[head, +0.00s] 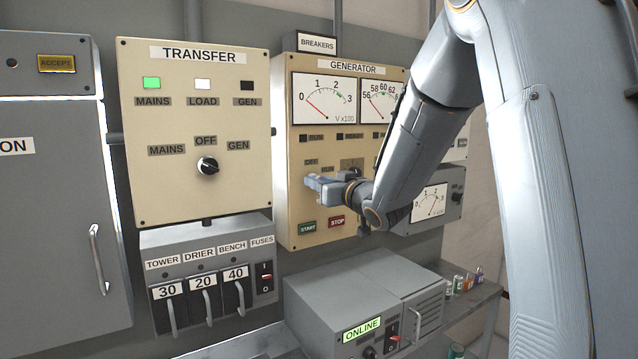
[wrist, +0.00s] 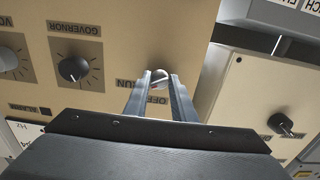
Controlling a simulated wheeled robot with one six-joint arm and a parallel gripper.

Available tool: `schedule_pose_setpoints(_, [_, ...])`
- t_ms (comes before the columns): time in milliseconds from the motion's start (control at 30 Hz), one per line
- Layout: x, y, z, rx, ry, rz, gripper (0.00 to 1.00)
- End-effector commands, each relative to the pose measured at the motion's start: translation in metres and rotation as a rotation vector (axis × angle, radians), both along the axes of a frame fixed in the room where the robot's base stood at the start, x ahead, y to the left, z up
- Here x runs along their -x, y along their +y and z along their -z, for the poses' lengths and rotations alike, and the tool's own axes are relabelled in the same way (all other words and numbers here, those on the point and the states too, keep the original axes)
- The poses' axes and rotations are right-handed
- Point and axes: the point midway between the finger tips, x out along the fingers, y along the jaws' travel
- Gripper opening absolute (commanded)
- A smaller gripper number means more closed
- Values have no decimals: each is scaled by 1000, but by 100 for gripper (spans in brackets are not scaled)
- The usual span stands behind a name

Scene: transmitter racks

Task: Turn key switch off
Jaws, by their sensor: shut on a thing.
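The key switch is on the beige generator panel (head: 283,140), beside OFF and RUN labels. In the wrist view, which is upside down, its small pale key (wrist: 158,76) shows between the fingertips. My gripper (head: 310,184) is up against the panel's lower left, below the OFF and RUN labels, and hides the key in the head view. In the wrist view my gripper (wrist: 160,85) has one finger on each side of the key and is shut on it. The key's exact angle is hard to tell.
A governor knob (wrist: 73,69) sits near the key. The transfer panel (head: 160,200) with its black selector (head: 207,166) is to the left. Green START (head: 307,227) and red STOP (head: 336,221) buttons lie just below my gripper. A grey ONLINE unit (head: 330,310) stands lower down.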

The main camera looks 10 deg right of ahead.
Motion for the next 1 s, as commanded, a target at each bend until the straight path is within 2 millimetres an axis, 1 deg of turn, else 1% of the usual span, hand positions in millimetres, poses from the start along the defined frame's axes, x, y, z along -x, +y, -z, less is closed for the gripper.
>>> schedule_pose_setpoints(167, [0,0,0,27,-10,1,1])
schedule_pose_setpoints(367, [-1,0,1,117,-41,0,1])
schedule_pose_setpoints(1000, [-2,-1,1,667,-220,1,1])
